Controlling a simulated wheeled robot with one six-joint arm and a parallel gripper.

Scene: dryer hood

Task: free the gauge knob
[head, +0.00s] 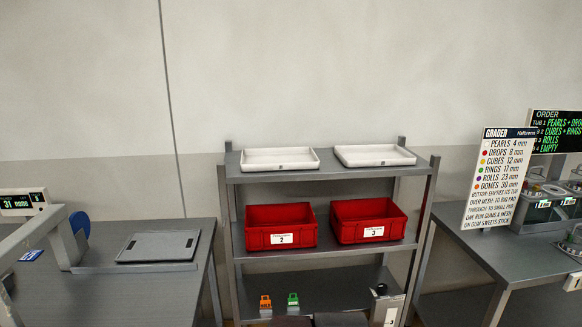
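No gauge knob can be made out for certain. A small black round knob-like part (382,288) shows at the right end of the lower shelf, on or in front of a light panel; it is too small to tell what it is. My gripper is not in view. Two dark shapes at the bottom edge are cut off, and I cannot tell what they are.
A grey rack (233,205) holds white trays (280,166), red bins (281,241), and small orange (265,302) and green (293,299) pieces. A left bench (130,295) bears a grey plate (158,246). A right bench (515,262) bears a grader sign (497,175) and machine.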

